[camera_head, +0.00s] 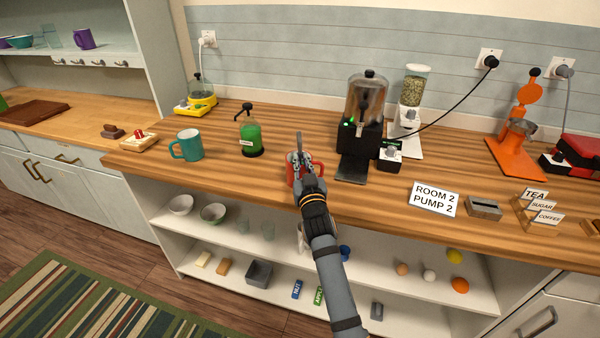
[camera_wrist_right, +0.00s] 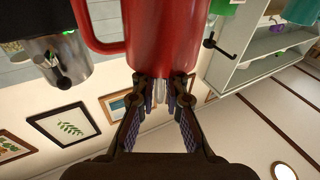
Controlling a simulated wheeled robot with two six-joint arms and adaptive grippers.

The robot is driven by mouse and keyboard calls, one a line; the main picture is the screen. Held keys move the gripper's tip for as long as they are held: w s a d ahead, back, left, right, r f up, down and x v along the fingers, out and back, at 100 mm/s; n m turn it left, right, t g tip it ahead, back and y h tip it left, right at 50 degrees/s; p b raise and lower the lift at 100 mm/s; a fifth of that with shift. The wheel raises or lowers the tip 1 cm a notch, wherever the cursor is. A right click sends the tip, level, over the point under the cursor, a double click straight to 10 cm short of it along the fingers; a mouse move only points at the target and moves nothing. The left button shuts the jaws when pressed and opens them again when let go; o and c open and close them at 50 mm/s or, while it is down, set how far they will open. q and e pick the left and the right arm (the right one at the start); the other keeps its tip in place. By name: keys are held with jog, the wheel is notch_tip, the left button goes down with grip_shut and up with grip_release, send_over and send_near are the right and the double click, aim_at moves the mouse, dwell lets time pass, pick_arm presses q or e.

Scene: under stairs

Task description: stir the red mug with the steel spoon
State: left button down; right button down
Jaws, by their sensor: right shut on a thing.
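The red mug (camera_head: 291,174) stands on the wooden counter, mostly hidden behind my right gripper. In the right wrist view the red mug (camera_wrist_right: 165,35) fills the top, its handle on the left, just beyond the fingertips. My right gripper (camera_head: 302,160) is in front of the mug in the head view. Its fingers (camera_wrist_right: 168,92) are closed on a thin grey piece, which looks like the steel spoon (camera_head: 298,142). The spoon stands roughly upright above the fingers. Its lower end is hidden, so I cannot tell whether it is inside the mug. My left gripper is not in view.
A black dispenser (camera_head: 359,137) stands close on the right. A green pump bottle (camera_head: 250,138) and a teal mug (camera_head: 187,146) stand to the left. A ROOM 2 PUMP 2 sign (camera_head: 435,198) is at the front right. Counter between bottle and red mug is clear.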

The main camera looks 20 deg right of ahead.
jog(key=shift+s+a+f+g, duration=0.1)
jog(key=shift+f+g, duration=0.05)
jog(key=shift+f, duration=0.3)
jog(key=shift+s+a+f+g, duration=0.1)
jog(key=shift+f+g, duration=0.05)
jog(key=shift+f, duration=0.25)
notch_tip(320, 180, up, 10)
jog(key=w+p, duration=0.2)
jog(key=p, duration=0.5)
jog(key=shift+d+p, duration=0.15)
jog(key=shift+p, duration=0.25)
notch_tip(320, 180, up, 4)
jog(key=p, duration=0.3)
jog(key=shift+s+r+p, duration=0.1)
jog(key=shift+p, duration=0.2)
